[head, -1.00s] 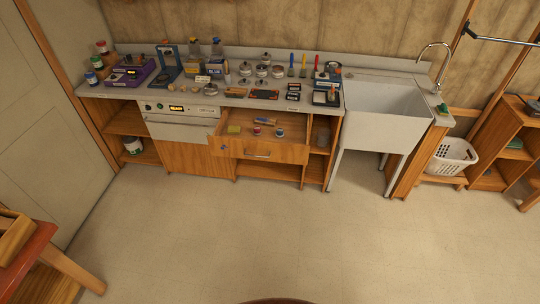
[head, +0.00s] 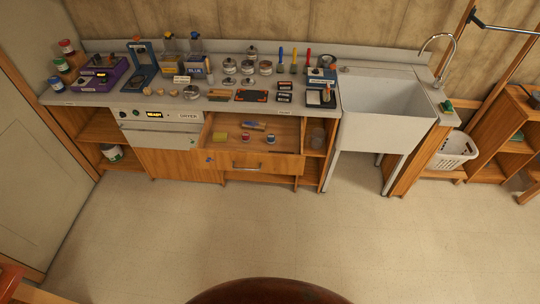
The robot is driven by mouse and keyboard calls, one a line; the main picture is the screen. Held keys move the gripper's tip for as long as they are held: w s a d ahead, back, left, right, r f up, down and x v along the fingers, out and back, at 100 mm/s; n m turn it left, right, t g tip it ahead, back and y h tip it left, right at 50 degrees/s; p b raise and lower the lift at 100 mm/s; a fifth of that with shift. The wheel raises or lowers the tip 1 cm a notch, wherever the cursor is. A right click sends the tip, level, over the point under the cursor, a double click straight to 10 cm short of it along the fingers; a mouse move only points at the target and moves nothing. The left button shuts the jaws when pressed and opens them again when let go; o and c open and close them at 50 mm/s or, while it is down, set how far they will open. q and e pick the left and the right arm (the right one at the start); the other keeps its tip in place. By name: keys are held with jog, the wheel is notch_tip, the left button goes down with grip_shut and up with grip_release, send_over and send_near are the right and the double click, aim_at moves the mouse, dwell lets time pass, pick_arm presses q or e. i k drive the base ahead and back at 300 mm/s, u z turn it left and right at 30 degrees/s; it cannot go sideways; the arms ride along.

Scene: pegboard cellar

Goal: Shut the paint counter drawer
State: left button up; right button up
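The paint counter (head: 205,98) stands along the back wall. Its wooden drawer (head: 270,163) is pulled open under the middle of the worktop, with a metal bar handle (head: 248,168) on its front. Inside the drawer lie a few small items, among them a yellow-green block (head: 219,138), a red-topped jar (head: 245,136) and a long item with a blue end (head: 253,125). Neither of my grippers shows in the head view.
A white sink (head: 385,115) stands right of the drawer, with a laundry basket (head: 453,150) beyond it. Open floor (head: 270,230) lies before the counter. A reddish table corner (head: 12,280) shows at bottom left. A purple device (head: 100,80) and several jars stand on the worktop.

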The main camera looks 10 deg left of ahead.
aim_at(288, 130)
jog(key=u, duration=0.15)
jog(key=i, duration=0.95)
jog(key=u, duration=0.45)
